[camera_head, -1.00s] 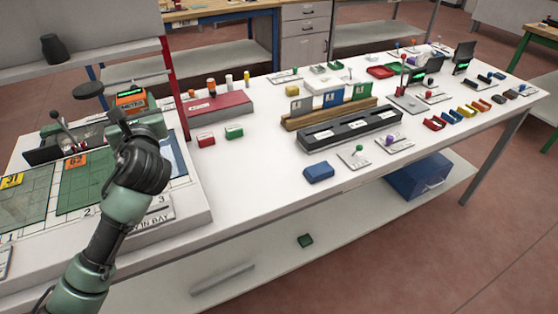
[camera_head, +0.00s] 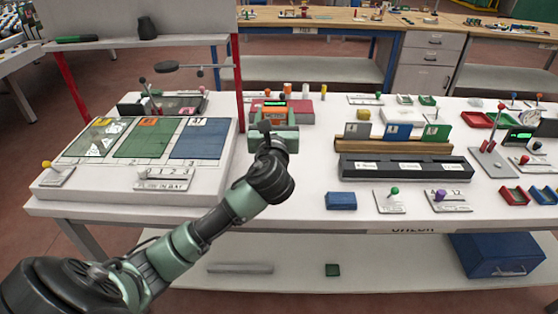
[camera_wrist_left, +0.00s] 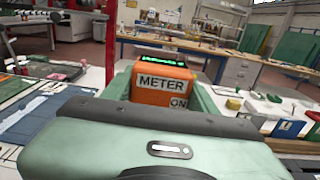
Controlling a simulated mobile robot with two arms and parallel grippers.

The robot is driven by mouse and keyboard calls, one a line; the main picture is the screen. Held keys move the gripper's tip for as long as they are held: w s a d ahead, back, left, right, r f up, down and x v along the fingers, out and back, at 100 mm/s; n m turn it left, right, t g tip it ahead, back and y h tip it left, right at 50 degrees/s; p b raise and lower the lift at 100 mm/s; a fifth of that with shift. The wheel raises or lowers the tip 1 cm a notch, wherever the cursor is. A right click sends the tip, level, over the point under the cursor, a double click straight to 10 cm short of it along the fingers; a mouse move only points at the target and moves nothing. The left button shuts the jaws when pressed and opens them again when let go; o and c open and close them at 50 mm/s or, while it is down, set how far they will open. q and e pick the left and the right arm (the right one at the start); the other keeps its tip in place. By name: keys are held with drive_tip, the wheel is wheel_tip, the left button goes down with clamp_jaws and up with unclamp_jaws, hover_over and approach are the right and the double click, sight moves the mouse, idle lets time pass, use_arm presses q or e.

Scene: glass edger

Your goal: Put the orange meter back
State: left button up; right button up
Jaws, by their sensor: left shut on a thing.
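The orange meter (camera_head: 274,115) has a green lit display. My left gripper (camera_head: 272,134) is shut on it, at the gap between the raised panel station and the block rack. In the left wrist view the meter (camera_wrist_left: 160,82) shows labels reading "METER" and "ON", with the green gripper fingers at its sides. The gripper partly hides the meter, and I cannot tell whether its underside touches the table. My right gripper is in neither view.
A red box (camera_head: 302,112) with several bottles behind it is just beyond the meter. The raised station (camera_head: 215,178) with glass panels is left, near a red post (camera_head: 238,82). A black rack (camera_head: 405,168) and blue block (camera_head: 341,201) are right. White table (camera_head: 300,185) is clear in front.

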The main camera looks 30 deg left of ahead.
use_arm(q)
drive_tip(key=shift+d+f+b, duration=0.15)
drive_tip(key=shift+f+b, duration=0.8)
drive_tip(key=shift+f, duration=5.25)
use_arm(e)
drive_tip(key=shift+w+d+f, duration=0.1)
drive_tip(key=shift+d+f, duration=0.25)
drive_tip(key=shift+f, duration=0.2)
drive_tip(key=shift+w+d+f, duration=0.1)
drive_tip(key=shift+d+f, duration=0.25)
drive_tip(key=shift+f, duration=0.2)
use_arm(q)
drive_tip(key=shift+f, duration=0.15)
drive_tip(key=o, duration=1.6)
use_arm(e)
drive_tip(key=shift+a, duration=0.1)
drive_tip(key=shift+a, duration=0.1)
